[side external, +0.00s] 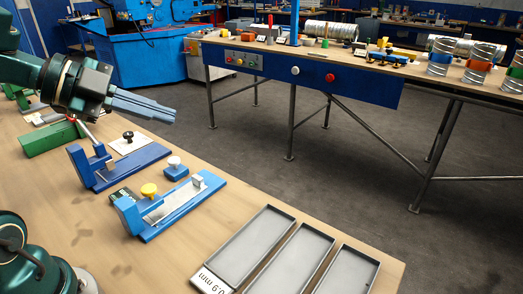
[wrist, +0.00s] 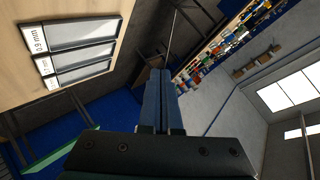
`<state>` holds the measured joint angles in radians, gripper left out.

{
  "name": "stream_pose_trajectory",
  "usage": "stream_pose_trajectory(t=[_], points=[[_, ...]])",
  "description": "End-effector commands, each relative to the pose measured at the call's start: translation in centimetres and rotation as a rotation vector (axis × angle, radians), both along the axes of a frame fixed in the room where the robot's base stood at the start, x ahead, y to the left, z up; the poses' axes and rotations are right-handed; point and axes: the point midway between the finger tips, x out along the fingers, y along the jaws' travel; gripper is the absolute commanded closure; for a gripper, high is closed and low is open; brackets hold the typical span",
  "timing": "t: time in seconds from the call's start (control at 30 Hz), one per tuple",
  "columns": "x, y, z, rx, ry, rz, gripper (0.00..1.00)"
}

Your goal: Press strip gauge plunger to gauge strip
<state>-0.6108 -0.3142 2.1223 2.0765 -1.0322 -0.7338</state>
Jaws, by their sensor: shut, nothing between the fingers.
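My gripper (side external: 172,115) is shut and empty, held in the air above the back part of the wooden bench in the side view. Its blue fingers also show close together in the wrist view (wrist: 160,75). I cannot tell for sure which knob is the gauge plunger.
Grey trays (side external: 295,257) lie at the bench's front right, the left one labelled 0.9 mm; they show at upper left in the wrist view (wrist: 85,30). A black knob on a white plate (side external: 129,142) and a green block (side external: 50,138) are near the back.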

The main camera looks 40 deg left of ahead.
Motion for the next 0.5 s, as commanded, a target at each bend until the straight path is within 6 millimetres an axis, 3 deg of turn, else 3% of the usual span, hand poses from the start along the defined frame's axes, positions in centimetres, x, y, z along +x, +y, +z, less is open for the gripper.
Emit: stream_pose_trajectory(t=[0.1,0.2,0.5], points=[[-2.4,2.9,-2.6,0.033,0.16,0.001,1.0],[-3.4,5.0,-3.7,0.045,0.219,0.043,1.0],[-3.7,6.6,-4.1,0.023,0.232,0.108,1.0]])
